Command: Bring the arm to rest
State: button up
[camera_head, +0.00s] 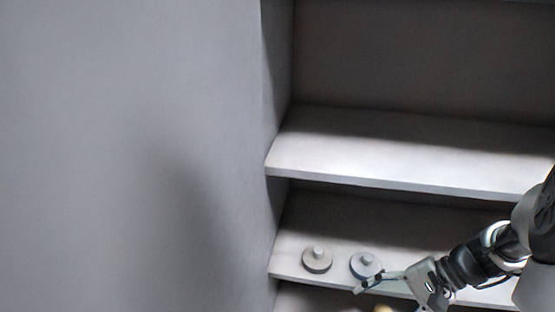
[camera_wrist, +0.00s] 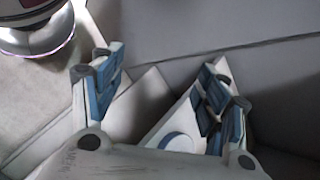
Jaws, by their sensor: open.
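My gripper (camera_head: 372,286) is at the lower right of the head view, in front of the lower shelf. One finger shows there, reaching left across the shelf's front edge, close to the right-hand knobbed disc. In the wrist view my gripper (camera_wrist: 160,68) has its two blue-padded fingers wide apart, with nothing held between them. My arm comes in from the right edge of the head view, bent down towards the shelf.
Two round knobbed discs, a left one (camera_head: 317,260) and a right one (camera_head: 365,264), sit on the lower shelf (camera_head: 430,232). An upper shelf (camera_head: 400,150) is bare where visible. A grey wall (camera_head: 130,130) stands left. A yellowish thing (camera_head: 383,309) is cut off below.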

jog(key=s+a+r+n+t+h, duration=0.3)
jog(key=s+a+r+n+h, duration=0.5)
jog(key=r, duration=0.5)
jog(key=s+n, duration=0.2)
jog(key=s, duration=0.1)
jog(key=shift+a+h, duration=0.2)
jog(key=shift+h, duration=0.1)
jog(key=shift+s+r+n+t, duration=0.2)
jog(key=shift+r+n+t, duration=0.1)
jog(key=shift+n+t, duration=0.2)
jog(key=shift+c, duration=0.4)
